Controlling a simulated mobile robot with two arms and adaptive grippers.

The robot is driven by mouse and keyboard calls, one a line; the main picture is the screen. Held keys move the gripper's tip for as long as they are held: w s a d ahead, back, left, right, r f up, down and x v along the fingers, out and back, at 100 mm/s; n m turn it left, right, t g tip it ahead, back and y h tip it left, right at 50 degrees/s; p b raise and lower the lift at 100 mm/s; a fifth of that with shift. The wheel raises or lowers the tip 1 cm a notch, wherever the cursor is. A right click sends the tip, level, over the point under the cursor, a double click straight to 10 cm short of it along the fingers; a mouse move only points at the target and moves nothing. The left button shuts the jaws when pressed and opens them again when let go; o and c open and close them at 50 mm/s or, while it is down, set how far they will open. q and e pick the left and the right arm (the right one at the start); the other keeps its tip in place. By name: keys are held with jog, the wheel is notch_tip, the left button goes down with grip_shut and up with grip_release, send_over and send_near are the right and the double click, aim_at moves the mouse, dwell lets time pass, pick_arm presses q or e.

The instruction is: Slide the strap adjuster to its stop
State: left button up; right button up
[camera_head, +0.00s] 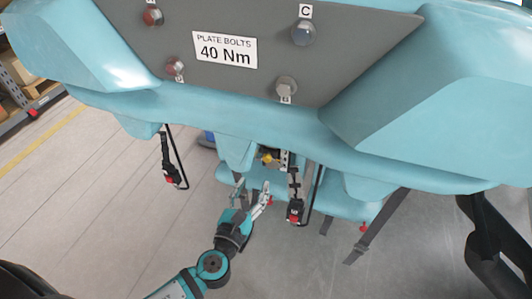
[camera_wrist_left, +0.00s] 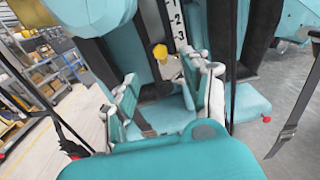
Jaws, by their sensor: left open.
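A yellow knob-like piece (camera_head: 267,159) sits under the teal car body, beside a white plate. In the left wrist view the yellow piece (camera_wrist_left: 160,52) is just left of a white scale (camera_wrist_left: 177,22) marked 1, 2, 3. I cannot tell for sure which part is the strap adjuster. A dark strap (camera_head: 374,231) hangs at the right; it also shows in the left wrist view (camera_wrist_left: 290,128). My left gripper (camera_head: 253,186) is open below the yellow piece, fingers pointing up toward it. In its wrist view the fingers (camera_wrist_left: 166,74) stand apart and hold nothing visible.
A grey plate (camera_head: 240,45) with several bolts and a 40 Nm label is above. Black belts with red-ended buckles hang at left (camera_head: 168,172) and right (camera_head: 295,211) of my left gripper. Teal seat parts are close around.

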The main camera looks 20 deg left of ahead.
aim_at(268, 158)
pick_arm(q)
jog(key=w, duration=0.6)
jog(key=w+p, duration=0.1)
jog(key=w, duration=0.4)
jog(key=shift+w+d, duration=0.2)
jog(key=shift+w, duration=0.2)
jog(key=shift+c, duration=0.3)
grip_shut()
